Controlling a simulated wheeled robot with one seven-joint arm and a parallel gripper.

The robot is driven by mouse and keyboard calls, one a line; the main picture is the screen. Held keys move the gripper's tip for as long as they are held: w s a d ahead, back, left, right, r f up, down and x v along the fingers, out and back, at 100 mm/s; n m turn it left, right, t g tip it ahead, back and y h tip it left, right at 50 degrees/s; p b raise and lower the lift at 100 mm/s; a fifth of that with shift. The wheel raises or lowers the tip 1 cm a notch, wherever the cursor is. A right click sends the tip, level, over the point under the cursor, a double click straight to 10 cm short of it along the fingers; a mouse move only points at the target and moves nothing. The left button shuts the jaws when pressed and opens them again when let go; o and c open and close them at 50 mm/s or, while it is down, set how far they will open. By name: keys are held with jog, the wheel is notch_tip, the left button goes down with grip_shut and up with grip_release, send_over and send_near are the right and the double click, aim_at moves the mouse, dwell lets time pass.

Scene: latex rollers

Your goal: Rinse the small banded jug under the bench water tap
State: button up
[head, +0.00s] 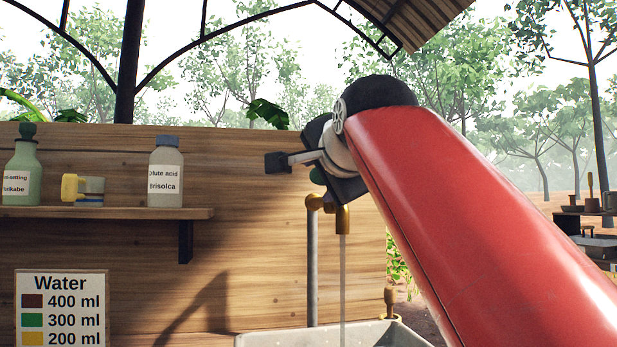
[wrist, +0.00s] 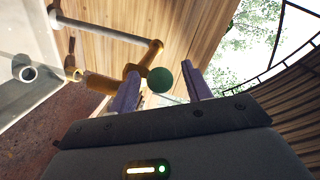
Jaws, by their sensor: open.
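A small jug (head: 88,190) with a yellow handle side and a blue band sits on the wooden shelf at left in the head view. The brass tap (head: 342,218) stands over the basin, and a thin stream of water (head: 342,290) falls from its spout. In the wrist view the tap (wrist: 103,84) carries a round green knob (wrist: 160,79). My gripper (wrist: 161,72) is open, its two fingers seen on either side of the knob; I cannot tell whether they touch it.
A pale basin (head: 270,341) lies under the tap. A "Water" sign (head: 62,308) lists amounts by colour. A wooden board (head: 240,200) stands behind the tap.

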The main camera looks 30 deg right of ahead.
jog(key=v, duration=0.7)
jog(key=shift+s, duration=0.15)
jog(key=shift+a, duration=0.1)
